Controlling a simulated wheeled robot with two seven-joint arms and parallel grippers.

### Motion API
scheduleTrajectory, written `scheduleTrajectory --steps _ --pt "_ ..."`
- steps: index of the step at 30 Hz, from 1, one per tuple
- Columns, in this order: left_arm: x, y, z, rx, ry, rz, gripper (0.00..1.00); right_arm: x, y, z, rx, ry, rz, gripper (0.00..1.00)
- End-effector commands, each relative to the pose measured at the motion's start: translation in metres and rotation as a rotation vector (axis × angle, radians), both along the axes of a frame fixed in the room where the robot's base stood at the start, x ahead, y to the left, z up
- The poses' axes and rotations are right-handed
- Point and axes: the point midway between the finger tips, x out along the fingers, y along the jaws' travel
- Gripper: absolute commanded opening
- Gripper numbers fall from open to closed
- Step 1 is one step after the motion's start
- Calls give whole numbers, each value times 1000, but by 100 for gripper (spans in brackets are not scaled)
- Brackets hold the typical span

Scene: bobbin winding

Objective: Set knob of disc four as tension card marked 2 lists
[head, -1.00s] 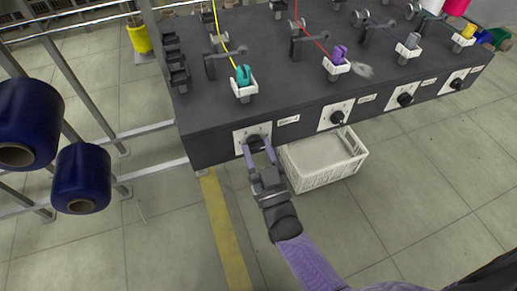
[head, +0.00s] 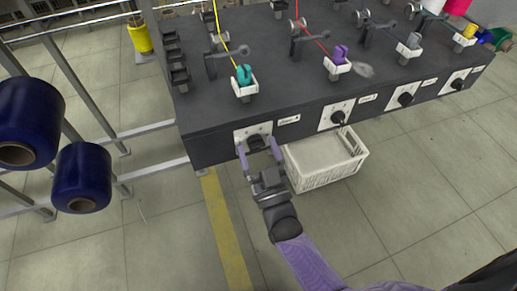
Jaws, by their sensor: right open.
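The dark winding bench (head: 220,150) carries a row of white knob plates on its front face. The leftmost black knob (head: 256,141) has my right gripper (head: 260,149) in front of it, its two purple fingers open, one on each side of the knob's lower part. I cannot tell whether they touch it. Three more knobs run to the right: one (head: 338,117), another (head: 405,99) and the rightmost (head: 457,84). Small labels sit beside the plates, too small to read. No tension card can be made out. My left gripper is out of view.
A white crate (head: 325,178) stands on the floor under the bench front, close to my right gripper. Blue spools (head: 82,178) hang on a rack at left. Teal (head: 243,75) and purple (head: 340,54) bobbins sit on the bench top.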

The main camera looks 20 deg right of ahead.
Motion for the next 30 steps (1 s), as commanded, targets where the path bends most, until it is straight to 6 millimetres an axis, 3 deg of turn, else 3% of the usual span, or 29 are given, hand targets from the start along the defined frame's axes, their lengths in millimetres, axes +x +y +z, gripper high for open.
scheduleTrajectory --steps 13,30 --pt "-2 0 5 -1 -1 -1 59 -84 -2 -36 0 4 1 85" --pt "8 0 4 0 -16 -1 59 -91 -3 -38 0 1 0 85"
